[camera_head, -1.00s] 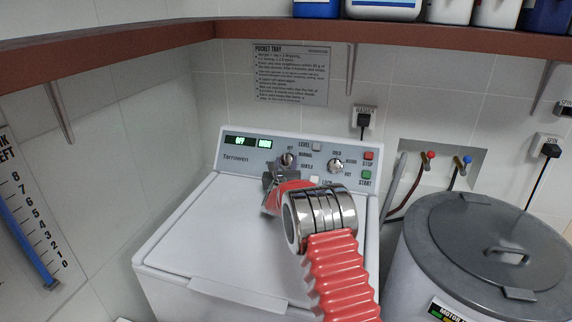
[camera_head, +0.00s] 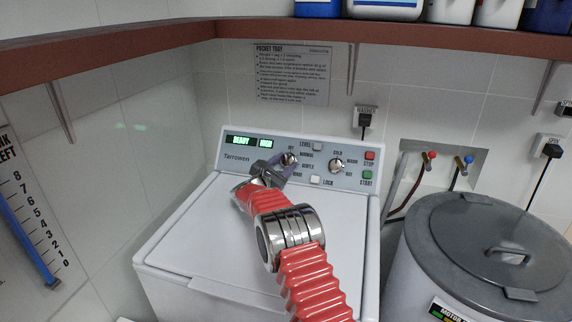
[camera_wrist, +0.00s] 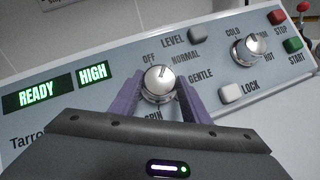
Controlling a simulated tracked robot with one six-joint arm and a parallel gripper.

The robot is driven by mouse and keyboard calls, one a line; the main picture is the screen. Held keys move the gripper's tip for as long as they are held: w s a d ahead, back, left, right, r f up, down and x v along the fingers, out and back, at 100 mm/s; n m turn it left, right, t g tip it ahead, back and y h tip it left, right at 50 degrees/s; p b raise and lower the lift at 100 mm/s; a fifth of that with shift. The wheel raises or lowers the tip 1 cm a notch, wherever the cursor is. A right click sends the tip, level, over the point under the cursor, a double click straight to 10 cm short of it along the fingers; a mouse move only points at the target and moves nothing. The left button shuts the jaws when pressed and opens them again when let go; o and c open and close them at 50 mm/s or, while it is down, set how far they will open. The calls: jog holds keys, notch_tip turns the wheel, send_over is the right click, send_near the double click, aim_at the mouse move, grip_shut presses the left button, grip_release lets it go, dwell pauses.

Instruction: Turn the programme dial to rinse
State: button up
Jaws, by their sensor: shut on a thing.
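The programme dial (camera_wrist: 158,80) is a round metal knob on the washer's control panel (camera_wrist: 215,62). It also shows in the head view (camera_head: 289,159). In the wrist view, OFF, NORMAL, GENTLE and SPIN stand around it. Its pointer mark seems to face up and slightly right, near NORMAL. The rinse label is not readable in the wrist view, where my gripper covers the lower side. My gripper (camera_wrist: 161,86) is shut on the dial, one purple finger on each side. The display (camera_wrist: 55,86) reads READY and HIGH.
A second knob (camera_wrist: 249,49), for temperature, is right of the dial. LEVEL (camera_wrist: 197,34) and LOCK (camera_wrist: 231,93) buttons are close by. Red STOP (camera_wrist: 276,18) and green START (camera_wrist: 292,46) buttons are farther right. A lidded drum (camera_head: 480,235) stands beside the washer.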

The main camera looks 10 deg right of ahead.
jog(key=shift+w+m+g+h, duration=0.1)
jog(key=shift+m+g+h, duration=0.4)
jog(key=shift+m+g, duration=1)
jog(key=shift+m, duration=0.8)
jog(key=shift+m+g, duration=0.6)
jog(key=shift+m, duration=0.4)
jog(key=o, duration=1)
jog(key=shift+o, duration=0.2)
jog(key=shift+a+r, duration=0.15)
jog(key=shift+a, duration=0.05)
jog(key=shift+s+a, duration=0.2)
jog(key=shift+a, duration=0.15)
jog(key=v, duration=1.2)
jog(key=shift+s+a+f, duration=0.3)
